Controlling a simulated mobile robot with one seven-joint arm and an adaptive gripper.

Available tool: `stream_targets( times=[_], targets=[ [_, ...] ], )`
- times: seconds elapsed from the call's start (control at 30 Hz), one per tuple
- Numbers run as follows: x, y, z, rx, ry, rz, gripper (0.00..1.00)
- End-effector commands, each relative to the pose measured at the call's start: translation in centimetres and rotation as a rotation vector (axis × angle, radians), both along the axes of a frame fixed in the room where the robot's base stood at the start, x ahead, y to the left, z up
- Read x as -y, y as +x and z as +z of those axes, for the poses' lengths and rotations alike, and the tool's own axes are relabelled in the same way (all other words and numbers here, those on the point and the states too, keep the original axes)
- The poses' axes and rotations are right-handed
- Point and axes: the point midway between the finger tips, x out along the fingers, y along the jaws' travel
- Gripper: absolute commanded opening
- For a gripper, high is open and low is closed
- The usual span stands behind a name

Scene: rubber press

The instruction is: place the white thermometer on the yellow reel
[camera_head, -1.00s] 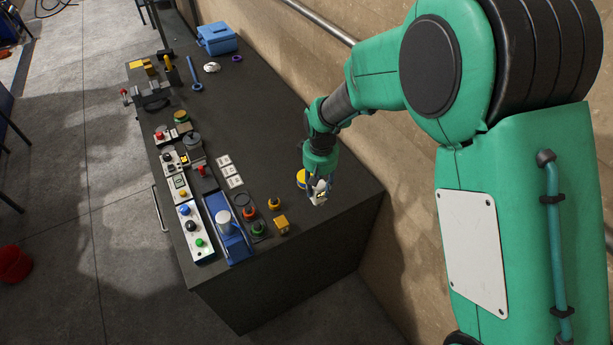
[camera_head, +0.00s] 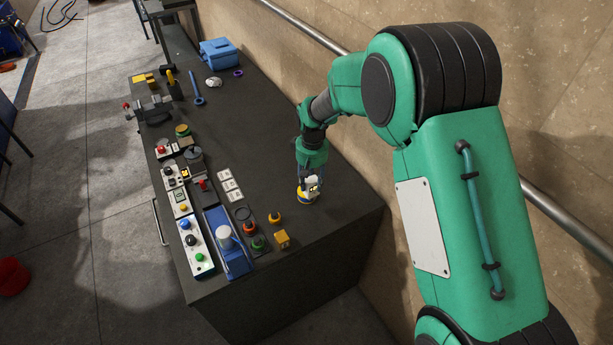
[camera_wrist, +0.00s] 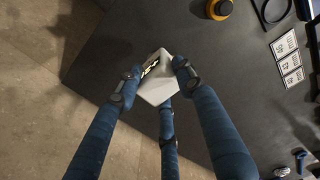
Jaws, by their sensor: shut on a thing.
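My gripper (camera_head: 311,184) is shut on the white thermometer (camera_head: 312,181), a small white body with a dark face. In the wrist view, the thermometer (camera_wrist: 160,90) is tilted between my blue fingers (camera_wrist: 158,85). The yellow reel (camera_head: 304,198) is on the bench top directly below the gripper in the head view. The thermometer overlaps its upper side, and I cannot tell whether they touch. The reel is not visible in the wrist view; the thermometer and fingers may hide it.
The dark bench (camera_head: 330,220) has free room right of the reel. A blue toolbox (camera_head: 218,52) stands at the back.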

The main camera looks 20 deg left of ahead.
Motion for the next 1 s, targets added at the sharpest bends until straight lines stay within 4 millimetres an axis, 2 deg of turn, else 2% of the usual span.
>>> stream_targets(
  times=[0.2,0.4,0.6,1.0],
  targets=[
    [-1.6,2.8,-0.2,0.001,0.001,0.000,0.00],
    [-2.7,4.8,-0.5,0.001,0.001,0.000,0.00],
    [-3.2,5.6,-0.5,0.001,0.001,0.000,0.00],
    [-3.2,5.6,-0.9,0.000,0.000,0.000,0.00]
  ],
)
